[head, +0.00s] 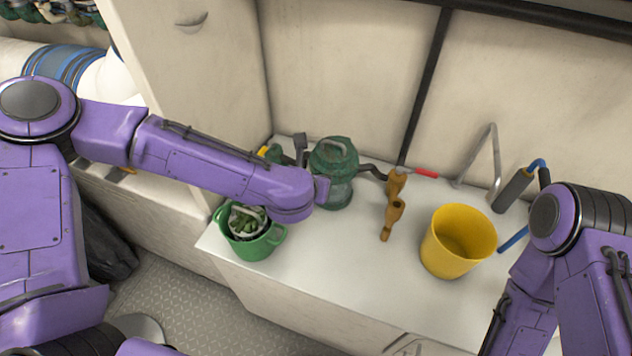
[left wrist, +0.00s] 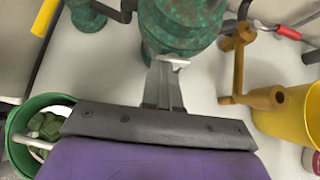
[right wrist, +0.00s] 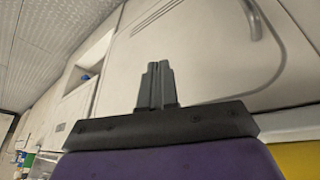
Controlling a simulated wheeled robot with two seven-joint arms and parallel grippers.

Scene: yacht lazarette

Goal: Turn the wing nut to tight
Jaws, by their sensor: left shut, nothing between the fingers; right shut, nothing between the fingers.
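A green, mottled strainer-like body (head: 335,165) stands on the white counter near the back wall; it also fills the top of the left wrist view (left wrist: 185,25). A small pale metal piece (left wrist: 176,60), possibly a wing of the wing nut, shows at my left fingertips against the green body. I cannot tell whether they touch. My left gripper (left wrist: 163,75) is shut and empty, and my left arm hides part of the body's left side in the head view. My right gripper (right wrist: 157,78) is shut and empty, low in front of a pale cabinet front.
A green pot (head: 255,243) with green contents stands at the counter's front left. A brown fitting (head: 393,210) lies right of the green body, then a yellow bucket (head: 458,242). A red-handled tool (head: 426,173) lies behind. The counter's front middle is clear.

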